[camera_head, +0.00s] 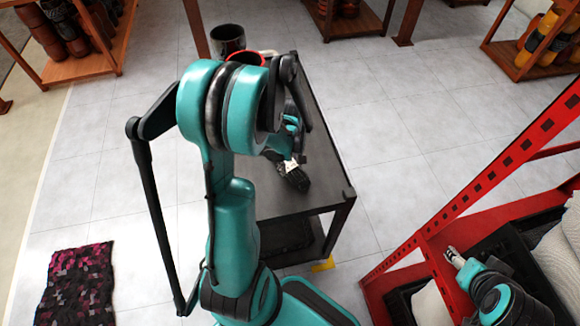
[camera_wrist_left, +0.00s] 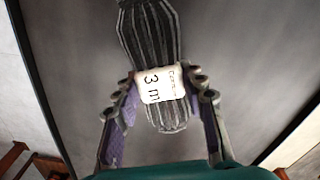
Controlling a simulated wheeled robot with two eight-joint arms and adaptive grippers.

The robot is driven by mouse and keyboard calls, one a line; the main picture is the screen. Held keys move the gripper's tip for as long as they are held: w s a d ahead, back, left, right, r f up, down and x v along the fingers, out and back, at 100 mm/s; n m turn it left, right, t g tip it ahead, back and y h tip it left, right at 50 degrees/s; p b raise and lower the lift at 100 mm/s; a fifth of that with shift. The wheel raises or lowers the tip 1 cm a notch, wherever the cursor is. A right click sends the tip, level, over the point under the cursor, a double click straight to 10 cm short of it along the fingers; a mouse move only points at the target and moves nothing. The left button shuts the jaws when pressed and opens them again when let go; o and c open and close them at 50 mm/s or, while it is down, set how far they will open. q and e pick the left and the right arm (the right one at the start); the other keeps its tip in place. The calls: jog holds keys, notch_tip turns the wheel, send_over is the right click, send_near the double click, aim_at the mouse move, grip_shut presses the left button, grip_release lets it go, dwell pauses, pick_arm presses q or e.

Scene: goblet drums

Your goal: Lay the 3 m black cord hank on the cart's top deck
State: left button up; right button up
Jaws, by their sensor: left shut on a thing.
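The black cord hank (camera_head: 296,180) is ribbed and has a white label reading "3 m". It also shows in the left wrist view (camera_wrist_left: 152,35). My left gripper (camera_head: 291,160) is shut on it around the label, with a finger on each side in the left wrist view (camera_wrist_left: 160,84). The hank is over the cart's dark top deck (camera_head: 325,150), near its front part. I cannot tell whether it touches the deck. My own left arm covers much of the cart. My right gripper (camera_head: 455,258) shows small at the lower right, by the red rack; its jaw state is unclear.
A black cup (camera_head: 228,39) and a red-rimmed cup (camera_head: 246,58) stand at the cart's far end. A red rack (camera_head: 450,215) with dark bins is at right. A patterned mat (camera_head: 77,287) lies at lower left. Wooden shelves stand at the back. Tiled floor is clear right of the cart.

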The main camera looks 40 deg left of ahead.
pick_arm(q)
jog(key=shift+f, duration=0.3)
jog(key=shift+f, duration=0.15)
jog(key=o, duration=1.2)
jog(key=shift+c, duration=0.2)
